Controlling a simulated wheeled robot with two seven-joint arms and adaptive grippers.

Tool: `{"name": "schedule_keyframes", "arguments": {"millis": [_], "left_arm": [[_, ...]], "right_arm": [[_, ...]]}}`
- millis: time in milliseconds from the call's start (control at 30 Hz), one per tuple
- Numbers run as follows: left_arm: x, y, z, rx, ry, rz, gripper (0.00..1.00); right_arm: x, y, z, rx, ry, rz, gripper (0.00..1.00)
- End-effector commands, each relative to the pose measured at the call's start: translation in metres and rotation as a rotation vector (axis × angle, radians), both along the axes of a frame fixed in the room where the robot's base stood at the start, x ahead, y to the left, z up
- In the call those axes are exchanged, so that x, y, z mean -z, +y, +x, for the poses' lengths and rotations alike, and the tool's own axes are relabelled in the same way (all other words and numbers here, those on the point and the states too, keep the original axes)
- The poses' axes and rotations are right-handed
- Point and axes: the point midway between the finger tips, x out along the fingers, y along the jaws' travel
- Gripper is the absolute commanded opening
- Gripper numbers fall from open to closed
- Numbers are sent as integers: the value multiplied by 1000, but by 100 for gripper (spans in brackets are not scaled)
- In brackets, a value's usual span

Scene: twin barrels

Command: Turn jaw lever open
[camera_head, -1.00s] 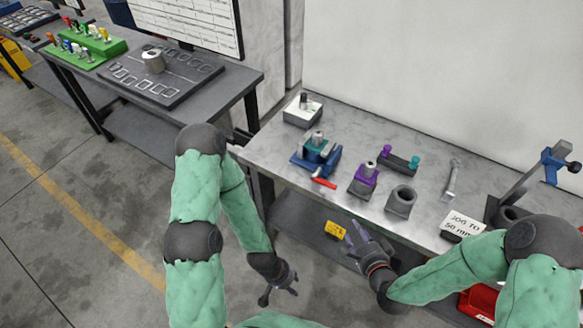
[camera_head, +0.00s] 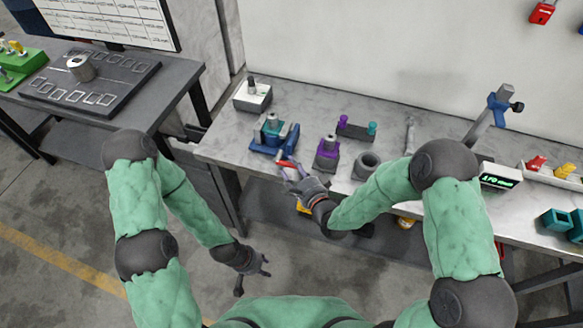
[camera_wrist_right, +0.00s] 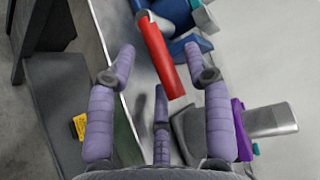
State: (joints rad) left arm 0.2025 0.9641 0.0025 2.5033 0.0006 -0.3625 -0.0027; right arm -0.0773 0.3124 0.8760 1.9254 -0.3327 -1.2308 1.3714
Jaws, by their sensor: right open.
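The blue vise (camera_head: 268,141) sits near the left front of the marble-topped bench, with a teal block between its jaws. Its red lever (camera_head: 287,163) points out toward the bench's front edge. My right gripper (camera_head: 293,173) is at the lever's free end. In the right wrist view, the red lever (camera_wrist_right: 158,52) reaches down between the spread fingers of my right gripper (camera_wrist_right: 159,62), which is open; I cannot tell whether any finger touches it. My left gripper (camera_head: 256,275) hangs low in front of the bench, fingers spread and empty.
A white box (camera_head: 252,97) is behind the vise. A blue-clamped stand (camera_head: 497,107) rises at the right. The bench's front edge lies below my right gripper.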

Motion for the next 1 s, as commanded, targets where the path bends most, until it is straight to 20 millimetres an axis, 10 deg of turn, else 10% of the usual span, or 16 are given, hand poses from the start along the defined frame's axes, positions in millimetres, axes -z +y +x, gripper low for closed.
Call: {"name": "schedule_keyframes", "arguments": {"millis": [467,667,1000], "left_arm": [[3,0,0,0,-1,0,40],[3,0,0,0,-1,0,40],[-1,0,0,0,0,0,40]], "right_arm": [[2,7,13,0,1,0,51],[2,7,13,0,1,0,0],[0,7,13,0,4,-16,0]]}}
